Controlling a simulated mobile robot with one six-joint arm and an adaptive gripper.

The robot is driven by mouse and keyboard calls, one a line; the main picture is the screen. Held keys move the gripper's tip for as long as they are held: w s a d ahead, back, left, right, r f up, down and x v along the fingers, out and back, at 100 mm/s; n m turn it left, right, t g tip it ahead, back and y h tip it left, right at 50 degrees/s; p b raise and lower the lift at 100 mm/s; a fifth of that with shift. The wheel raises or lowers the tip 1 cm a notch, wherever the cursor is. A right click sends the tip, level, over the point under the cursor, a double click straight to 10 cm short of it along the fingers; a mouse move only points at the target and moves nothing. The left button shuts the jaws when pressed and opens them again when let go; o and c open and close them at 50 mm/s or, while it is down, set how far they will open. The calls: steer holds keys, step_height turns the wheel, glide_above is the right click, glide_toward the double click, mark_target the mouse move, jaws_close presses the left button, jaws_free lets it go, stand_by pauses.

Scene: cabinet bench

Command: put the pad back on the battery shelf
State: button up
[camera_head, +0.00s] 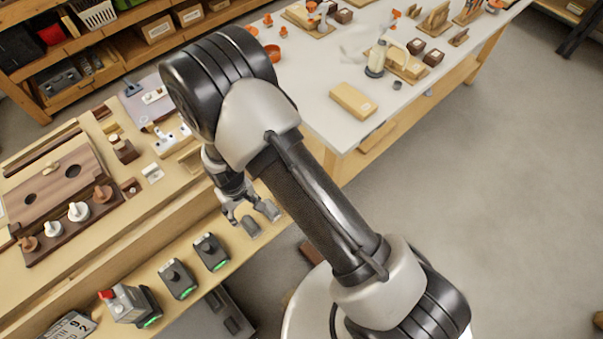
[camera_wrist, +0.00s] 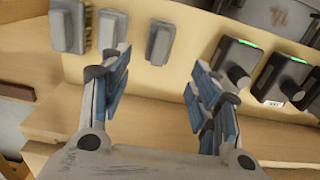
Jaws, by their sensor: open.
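Several grey blocks stand in a row on the pale wooden shelf (camera_head: 100,318). In the wrist view they are a left block (camera_wrist: 67,25), a middle block (camera_wrist: 110,30) and a right block (camera_wrist: 160,42). Which thing is the pad I cannot tell. My arm hides part of the shelf.
Above the shelf, a bench holds a brown board (camera_head: 55,180) with pegs. A white table (camera_head: 325,75) behind my arm carries a tan block (camera_head: 352,101) and wooden holders. Open floor lies at right.

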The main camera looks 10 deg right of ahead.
steer(key=w+d+r+m+t, duration=0.1)
steer(key=d+r, duration=0.3)
steer(key=r, duration=0.6)
steer(key=d+r+m, duration=0.1)
steer(key=d+r, duration=0.3)
steer(key=r, duration=0.5)
steer(key=w+d+r+m+t, duration=0.1)
steer(key=d+r, duration=0.3)
steer(key=r, duration=0.6)
steer(key=s+d+r+m+t, duration=0.1)
steer(key=s+d+r, duration=0.5)
steer(key=s, duration=0.2)
steer(key=s+d+r+m+t, duration=0.1)
steer(key=s+d+r+m, duration=0.1)
steer(key=s+d+r, duration=0.3)
steer(key=s, duration=0.3)
steer(key=shift+s+d+r+t, duration=0.3)
steer(key=shift+s+d+r, duration=0.05)
steer(key=shift+s+r, duration=0.05)
